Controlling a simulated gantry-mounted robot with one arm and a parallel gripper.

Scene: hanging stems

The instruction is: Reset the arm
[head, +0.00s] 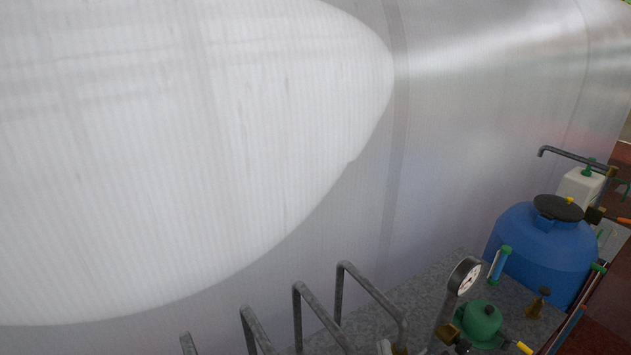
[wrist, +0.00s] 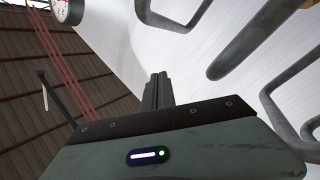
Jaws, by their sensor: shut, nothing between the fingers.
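My gripper (wrist: 158,80) shows in the wrist view as dark narrow fingers rising from a grey-green housing. The fingers are together with nothing between them. They point up toward a pale ribbed surface and touch nothing that I can see. The gripper does not show in the head view. No hanging stems show in either view.
Several bent grey pipes (head: 368,290) rise at the bottom of the head view. A pressure gauge (head: 464,277), a green valve (head: 481,322) and a blue tank (head: 545,250) stand at the right. Bent pipes (wrist: 235,55) are also near my gripper in the wrist view.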

